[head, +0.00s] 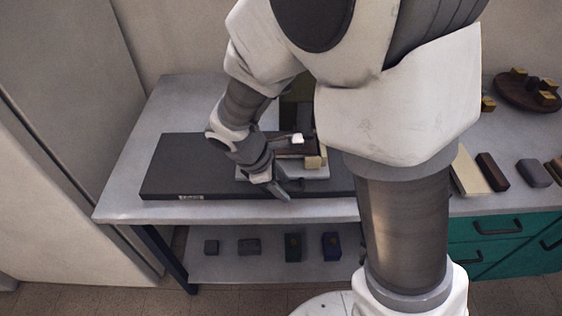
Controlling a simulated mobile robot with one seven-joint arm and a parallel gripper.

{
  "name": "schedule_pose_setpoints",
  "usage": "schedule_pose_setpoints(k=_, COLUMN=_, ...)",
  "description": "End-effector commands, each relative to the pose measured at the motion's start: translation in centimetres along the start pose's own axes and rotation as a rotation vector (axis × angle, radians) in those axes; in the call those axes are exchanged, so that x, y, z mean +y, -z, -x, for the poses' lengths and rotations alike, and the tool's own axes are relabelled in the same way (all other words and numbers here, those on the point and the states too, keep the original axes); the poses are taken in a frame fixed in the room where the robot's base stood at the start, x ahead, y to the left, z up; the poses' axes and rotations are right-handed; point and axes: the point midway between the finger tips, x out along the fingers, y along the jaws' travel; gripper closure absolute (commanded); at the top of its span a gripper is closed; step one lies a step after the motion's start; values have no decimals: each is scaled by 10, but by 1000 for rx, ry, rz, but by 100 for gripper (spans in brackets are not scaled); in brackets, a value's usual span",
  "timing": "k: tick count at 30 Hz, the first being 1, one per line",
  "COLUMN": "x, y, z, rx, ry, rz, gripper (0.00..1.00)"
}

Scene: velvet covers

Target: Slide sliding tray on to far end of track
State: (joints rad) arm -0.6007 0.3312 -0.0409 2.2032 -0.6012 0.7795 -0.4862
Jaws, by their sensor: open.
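A long dark track (185,170) lies across the grey table, with a small pale label on its front edge. A light grey sliding tray (312,174) sits on it, toward the right of the part that shows. The tray bears a dark brown piece and a tan block (314,162); a small white piece (297,138) shows just behind. My gripper (280,188) is open at the tray's front left, fingers pointing down. I cannot tell whether it touches the tray. My arm hides the track's right end and part of the tray's left side.
The track's left stretch is clear. To the right are a pale board (468,172), dark blocks (492,171) and a round brown tray (527,93) with small cubes. A lower shelf (220,265) holds several small dark blocks. Teal drawers (500,243) stand at right.

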Motion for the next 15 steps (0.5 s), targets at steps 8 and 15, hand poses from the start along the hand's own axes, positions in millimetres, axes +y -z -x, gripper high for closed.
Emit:
schedule_pose_setpoints(k=8, x=0, y=0, z=-5, rx=-1, ry=1, rz=-1, gripper=53)
schedule_pose_setpoints(k=15, x=0, y=0, z=-5, rx=-1, ry=1, rz=-1, gripper=82)
